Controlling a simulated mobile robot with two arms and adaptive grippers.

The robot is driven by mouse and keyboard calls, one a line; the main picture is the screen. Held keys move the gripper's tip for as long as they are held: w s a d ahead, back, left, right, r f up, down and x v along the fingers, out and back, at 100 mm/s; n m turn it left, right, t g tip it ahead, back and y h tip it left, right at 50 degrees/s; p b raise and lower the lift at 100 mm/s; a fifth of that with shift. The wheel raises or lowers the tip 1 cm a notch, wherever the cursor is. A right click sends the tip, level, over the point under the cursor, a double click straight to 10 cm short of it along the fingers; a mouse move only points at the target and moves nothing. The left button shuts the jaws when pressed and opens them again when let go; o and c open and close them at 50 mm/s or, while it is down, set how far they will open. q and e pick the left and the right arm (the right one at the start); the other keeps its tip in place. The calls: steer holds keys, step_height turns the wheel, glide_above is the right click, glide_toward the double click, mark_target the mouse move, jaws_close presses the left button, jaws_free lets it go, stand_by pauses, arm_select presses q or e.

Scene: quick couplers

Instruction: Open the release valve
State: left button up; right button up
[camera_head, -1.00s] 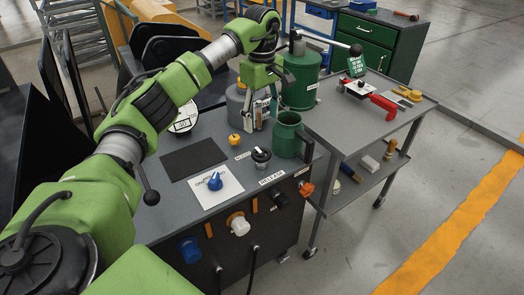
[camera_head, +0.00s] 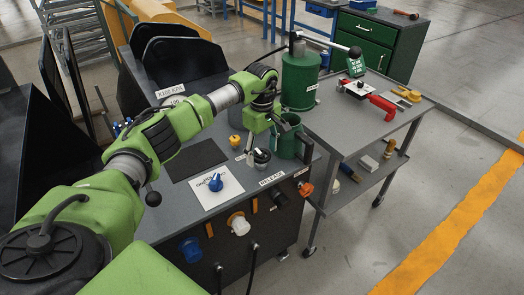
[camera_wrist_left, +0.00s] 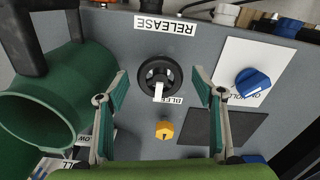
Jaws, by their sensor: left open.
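A black round knob with a white pointer stands on the grey bench top (camera_head: 205,223), near a RELEASE label (camera_head: 271,178). The knob (camera_head: 262,158) is in the right middle of the head view; in the left wrist view the knob (camera_wrist_left: 160,77) lies between my fingers. The RELEASE label (camera_wrist_left: 165,25) shows upside down beyond it. My left gripper (camera_head: 258,144) is above the knob, pointing down. In the left wrist view its two fingers (camera_wrist_left: 158,92) are spread to either side of the knob, with nothing held. My right gripper is not in view.
A green jug (camera_head: 288,142) stands close beside the knob, near one finger. A yellow knob (camera_head: 235,141) and a blue knob (camera_head: 215,182) on a white plate are also close. A green pump canister (camera_head: 302,78) and a grey cart (camera_head: 357,120) stand to the right.

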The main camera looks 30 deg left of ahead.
arm_select(q)
steer(key=c, duration=1.1)
